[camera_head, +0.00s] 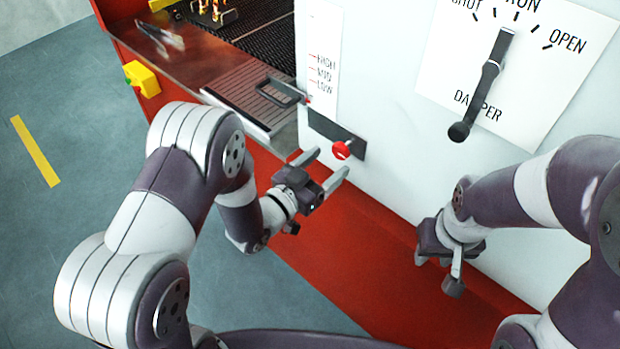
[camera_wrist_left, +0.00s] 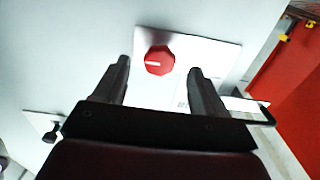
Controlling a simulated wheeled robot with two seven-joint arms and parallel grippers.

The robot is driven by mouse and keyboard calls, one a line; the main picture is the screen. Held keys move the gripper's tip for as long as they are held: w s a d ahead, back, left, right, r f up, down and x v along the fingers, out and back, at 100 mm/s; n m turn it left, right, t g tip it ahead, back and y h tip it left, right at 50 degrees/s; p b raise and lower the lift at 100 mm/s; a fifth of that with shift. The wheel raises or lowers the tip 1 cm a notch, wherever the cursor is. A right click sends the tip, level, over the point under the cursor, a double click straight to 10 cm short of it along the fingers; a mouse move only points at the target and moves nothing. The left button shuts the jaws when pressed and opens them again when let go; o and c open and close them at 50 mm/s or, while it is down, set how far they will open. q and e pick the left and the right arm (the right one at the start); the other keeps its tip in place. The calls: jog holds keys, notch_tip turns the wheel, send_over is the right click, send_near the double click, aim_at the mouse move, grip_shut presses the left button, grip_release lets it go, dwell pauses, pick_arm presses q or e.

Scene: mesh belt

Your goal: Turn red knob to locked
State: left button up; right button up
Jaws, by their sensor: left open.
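The red knob (camera_head: 342,150) sits on a small dark plate on the white machine panel. In the left wrist view the red knob (camera_wrist_left: 160,61) is faceted and carries a short white line, nearly level there. My left gripper (camera_head: 329,161) is open in front of the panel, its fingers just short of the knob. In the left wrist view the open fingers (camera_wrist_left: 158,69) appear on either side of the knob, with gaps; contact is not visible. Lettering near the knob is too small to read. My right gripper (camera_head: 437,254) hangs low at the right, fingers unclear.
A damper dial (camera_head: 545,85) with a black-ended lever (camera_head: 488,80) is at upper right. A tray with a handle (camera_head: 283,92) juts out left of the knob. A mesh belt (camera_head: 272,40) and yellow box (camera_head: 142,79) are farther left. Floor is clear at left.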

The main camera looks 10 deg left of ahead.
pick_arm(q)
jog(key=b+v, duration=0.1)
jog(key=v, duration=0.6)
jog(key=shift+s, duration=0.15)
jog(key=shift+a, duration=0.1)
jog(key=s+a+f+n+g+y, duration=0.3)
jog(key=s+a+f+g+y, duration=0.2)
jog(key=a+f+g+y, duration=0.55)
jog(key=s+r+n+g, duration=0.3)
jog(key=s+r+n, duration=0.1)
jog(key=s+r, duration=0.2)
jog(key=shift+s+a+r, duration=0.2)
jog(key=shift+a+r, duration=0.1)
jog(key=shift+r, duration=0.55)
